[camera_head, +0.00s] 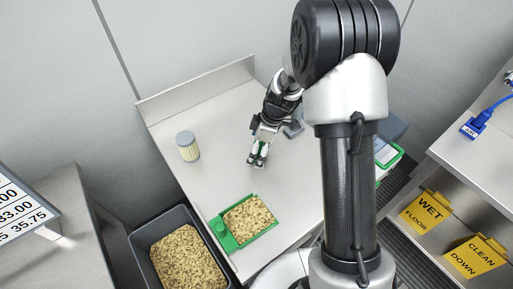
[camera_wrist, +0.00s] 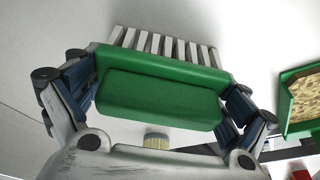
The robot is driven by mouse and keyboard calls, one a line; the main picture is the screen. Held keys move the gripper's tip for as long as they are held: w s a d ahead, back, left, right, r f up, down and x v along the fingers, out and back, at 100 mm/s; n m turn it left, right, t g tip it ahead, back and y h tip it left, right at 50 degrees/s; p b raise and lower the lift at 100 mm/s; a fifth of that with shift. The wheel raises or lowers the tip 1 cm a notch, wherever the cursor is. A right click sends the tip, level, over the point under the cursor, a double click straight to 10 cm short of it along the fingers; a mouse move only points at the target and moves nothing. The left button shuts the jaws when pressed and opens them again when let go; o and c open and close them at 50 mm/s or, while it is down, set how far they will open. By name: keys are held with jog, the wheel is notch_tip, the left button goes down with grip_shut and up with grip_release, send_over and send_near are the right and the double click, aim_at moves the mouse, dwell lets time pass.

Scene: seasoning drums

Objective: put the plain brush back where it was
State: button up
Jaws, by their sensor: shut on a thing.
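My gripper (camera_head: 258,156) is shut on a green brush (camera_wrist: 160,97) with a plain green block and pale bristles. In the wrist view the fingers (camera_wrist: 158,108) clasp the two ends of the block, and the bristles point toward the top of the picture. In the head view the brush is mostly hidden by the gripper, above or at the steel table (camera_head: 215,113); I cannot tell whether it touches it. A blue brush (camera_head: 474,127) with a white label lies on the steel shelf at the right, away from my gripper.
A green tray of crumbs (camera_head: 222,228) is at the table's front, beside a dark bin of crumbs (camera_head: 137,256). Yellow signs (camera_head: 428,212) sit under the right shelf. My arm hides part of the table.

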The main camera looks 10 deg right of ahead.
jog(key=o, duration=0.7)
jog(key=p+v, duration=0.3)
jog(key=v, duration=0.8)
jog(key=shift+p, duration=0.3)
jog(key=s+a+r+m+t+h, duration=0.15)
jog(key=s+r+m, duration=0.45)
jog(key=s+r, duration=0.75)
jog(key=s+r+m, duration=0.1)
jog(key=s+m, duration=0.1)
jog(key=s, duration=0.2)
jog(key=s+r+m+t+h, duration=0.1)
jog(key=s+r+m, duration=0.1)
jog(key=s+m, duration=0.1)
jog(key=s+r+m+t, duration=0.1)
jog(key=s+m, duration=0.1)
jog(key=s, duration=0.4)
jog(key=shift+a+r+h, duration=0.1)
jog(key=shift+r+h, duration=0.15)
jog(key=shift+r, duration=0.1)
